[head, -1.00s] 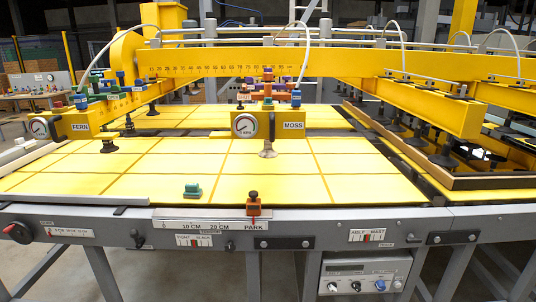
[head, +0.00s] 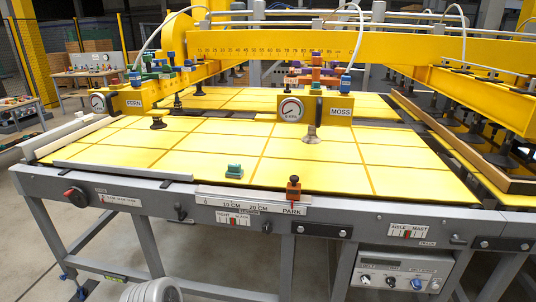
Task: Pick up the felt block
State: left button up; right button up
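No block in view is clearly marked as felt. A small teal-green block (head: 234,170) sits on the yellow panel surface (head: 180,150) near its front edge, and I cannot tell its material. A small orange block with a dark top (head: 293,188) stands at the PARK end of the front scale. Neither of my grippers shows in the head view.
A yellow gantry beam (head: 280,46) with suction cups (head: 311,134) and gauges labelled FERN and MOSS spans the grey-framed table (head: 140,187). A control box (head: 405,270) hangs below at the right. A workbench (head: 95,78) stands behind at the left. Floor is open at the front left.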

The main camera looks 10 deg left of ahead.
aim_at(233, 170)
jog(key=u, duration=2.25)
jog(key=i, duration=1.65)
jog(key=z, duration=2.2)
